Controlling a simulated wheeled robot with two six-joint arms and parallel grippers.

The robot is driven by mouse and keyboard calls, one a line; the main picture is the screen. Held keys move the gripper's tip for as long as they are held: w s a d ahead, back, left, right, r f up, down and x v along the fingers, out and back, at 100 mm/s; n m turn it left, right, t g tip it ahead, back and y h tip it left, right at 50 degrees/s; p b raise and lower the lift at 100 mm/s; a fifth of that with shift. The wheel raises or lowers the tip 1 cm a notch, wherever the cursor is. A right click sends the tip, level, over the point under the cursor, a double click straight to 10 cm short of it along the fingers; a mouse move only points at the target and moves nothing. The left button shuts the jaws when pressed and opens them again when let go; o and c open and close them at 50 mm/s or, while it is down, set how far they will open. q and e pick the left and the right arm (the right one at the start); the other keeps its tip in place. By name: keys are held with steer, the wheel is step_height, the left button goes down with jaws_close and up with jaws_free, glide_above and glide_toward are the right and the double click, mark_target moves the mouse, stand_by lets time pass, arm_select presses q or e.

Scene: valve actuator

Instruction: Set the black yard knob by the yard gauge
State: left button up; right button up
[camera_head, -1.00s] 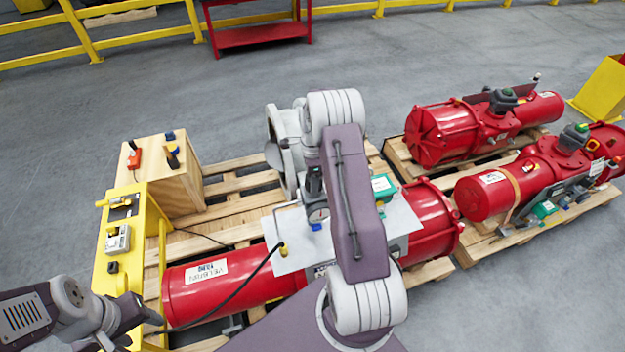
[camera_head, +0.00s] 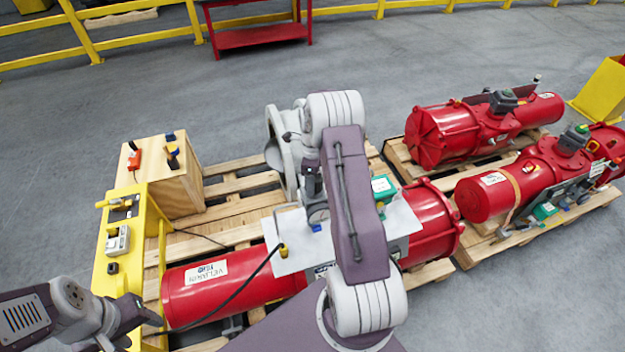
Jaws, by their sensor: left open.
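My left gripper (camera_head: 106,342) is open at the lower left, partly cut by the frame edge, near the yellow stand and well away from the gauge.
The red actuator (camera_head: 205,292) lies on a wooden pallet (camera_head: 236,186). A yellow stand (camera_head: 101,283) with switches and a wooden box (camera_head: 183,187) stand at left. A green-topped box (camera_head: 383,187) is close right of my forearm. More red actuators (camera_head: 440,133) lie at right.

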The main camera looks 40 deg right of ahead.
steer(key=shift+w+d+r, duration=0.1)
steer(key=o, duration=1.4)
steer(key=shift+c, duration=0.2)
steer(key=shift+r, duration=0.35)
step_height(320, 180, up, 8)
steer(key=shift+r+b, duration=0.2)
steer(key=shift+b, duration=0.8)
